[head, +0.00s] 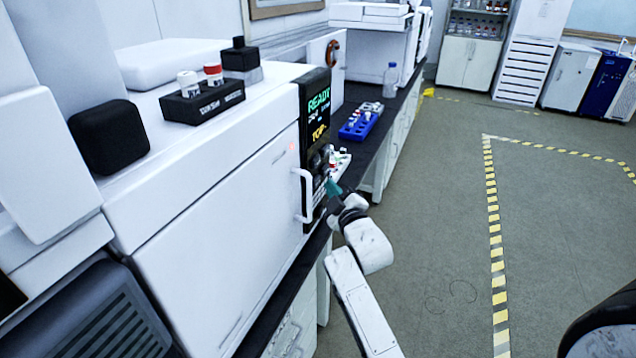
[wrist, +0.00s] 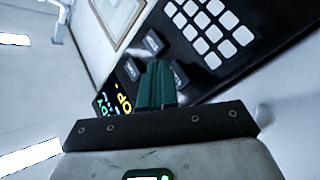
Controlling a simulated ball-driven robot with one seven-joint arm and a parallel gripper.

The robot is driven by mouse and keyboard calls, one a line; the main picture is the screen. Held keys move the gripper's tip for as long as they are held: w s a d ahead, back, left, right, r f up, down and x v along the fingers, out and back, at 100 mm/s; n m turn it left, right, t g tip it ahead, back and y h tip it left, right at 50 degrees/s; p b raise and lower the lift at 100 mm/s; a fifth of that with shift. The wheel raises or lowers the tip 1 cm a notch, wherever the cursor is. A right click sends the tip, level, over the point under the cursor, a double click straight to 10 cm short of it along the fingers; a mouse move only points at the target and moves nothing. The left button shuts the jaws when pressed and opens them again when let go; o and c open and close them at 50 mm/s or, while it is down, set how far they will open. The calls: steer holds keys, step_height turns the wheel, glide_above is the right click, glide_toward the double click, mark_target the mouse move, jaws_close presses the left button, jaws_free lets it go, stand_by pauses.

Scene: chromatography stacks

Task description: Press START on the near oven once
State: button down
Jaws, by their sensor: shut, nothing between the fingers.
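The near oven (head: 225,205) is a large white cabinet on the bench with a shut door. Its black control panel (head: 314,143) is at the right edge of the front, with a lit display (head: 318,108) reading READY. My gripper (head: 331,186) has teal fingers and is at the lower part of this panel. In the wrist view the closed fingers (wrist: 158,70) reach toward several dark rectangular buttons (wrist: 153,42), whose labels I cannot read. One button (wrist: 179,73) is just right of the fingertips. Whether the fingers touch the panel cannot be told.
A white door handle (head: 304,195) stands out left of the panel. A pale keypad (wrist: 212,28) is beside the buttons. A blue vial rack (head: 361,124) and a bottle (head: 390,80) are farther along the bench. Open floor lies to the right.

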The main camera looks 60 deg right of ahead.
steer(key=shift+w+f+b, duration=0.1)
steer(key=shift+w+b, duration=0.2)
steer(key=shift+b, duration=0.25)
steer(key=shift+w, duration=0.15)
steer(key=shift+w+b, duration=0.45)
steer(key=shift+b, duration=0.25)
stand_by(0.9)
steer(key=shift+s+r+p, duration=0.2)
steer(key=shift+r+p, duration=0.05)
steer(key=shift+p, duration=0.3)
steer(key=shift+s+f+p, duration=0.15)
steer(key=shift+s+p, duration=0.55)
steer(key=shift+p, duration=0.2)
steer(key=shift+s+r+p, duration=0.1)
steer(key=shift+r+p, duration=0.1)
steer(key=shift+p, duration=0.75)
steer(key=s+p, duration=0.1)
steer(key=p, duration=0.2)
steer(key=shift+p, duration=0.35)
